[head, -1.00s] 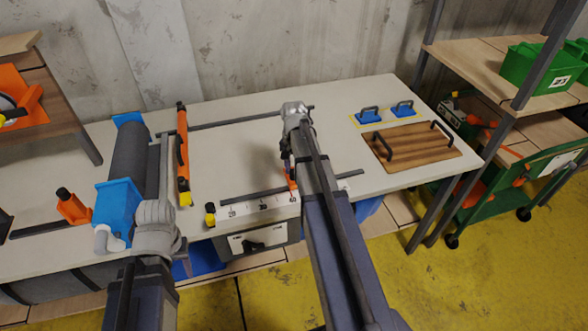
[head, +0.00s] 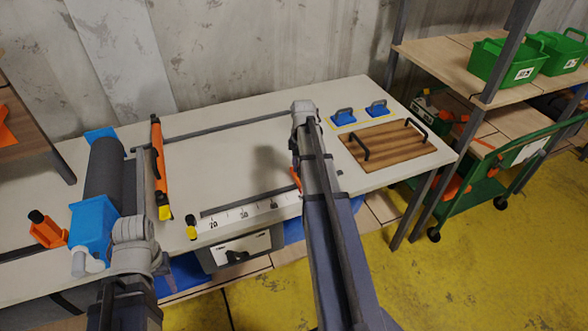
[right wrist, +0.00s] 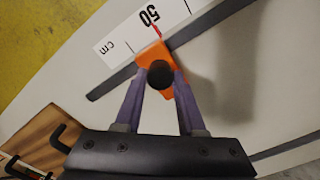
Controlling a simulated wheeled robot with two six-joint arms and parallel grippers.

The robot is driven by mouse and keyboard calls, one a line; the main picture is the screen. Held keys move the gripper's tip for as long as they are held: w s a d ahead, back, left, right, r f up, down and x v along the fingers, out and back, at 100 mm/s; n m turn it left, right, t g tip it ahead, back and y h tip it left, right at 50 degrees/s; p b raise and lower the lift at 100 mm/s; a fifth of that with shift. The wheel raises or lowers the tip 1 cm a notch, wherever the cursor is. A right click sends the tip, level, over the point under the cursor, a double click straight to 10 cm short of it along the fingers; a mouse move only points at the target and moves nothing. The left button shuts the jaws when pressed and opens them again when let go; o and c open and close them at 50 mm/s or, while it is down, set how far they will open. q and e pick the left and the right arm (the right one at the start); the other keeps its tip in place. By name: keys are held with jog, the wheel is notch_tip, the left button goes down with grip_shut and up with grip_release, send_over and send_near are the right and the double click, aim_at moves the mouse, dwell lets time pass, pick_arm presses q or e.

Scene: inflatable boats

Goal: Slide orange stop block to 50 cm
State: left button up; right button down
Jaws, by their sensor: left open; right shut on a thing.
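The orange stop block (right wrist: 153,62) has a black round knob (right wrist: 160,75) and sits at the rail beside the white cm scale (right wrist: 118,45). Its red pointer line lies at the 50 mark in the right wrist view. My right gripper (right wrist: 160,86) is shut on the block, its fingers at either side of the knob. In the head view a little of the orange block (head: 296,178) shows beside my right arm, which hides the gripper and the scale's far end. My left gripper (head: 142,152) is open between the dark roll and the orange bar; its fingertips are unclear.
A dark roll (head: 104,170) with blue end holders lies left on the pale table (head: 235,160). A wooden board (head: 395,147) with black handles and two blue handled blocks (head: 343,117) are at the right.

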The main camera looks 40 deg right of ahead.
jog(key=c, duration=0.5)
grip_release()
notch_tip(320, 180, up, 8)
jog(key=p, duration=0.8)
jog(key=shift+f, duration=0.1)
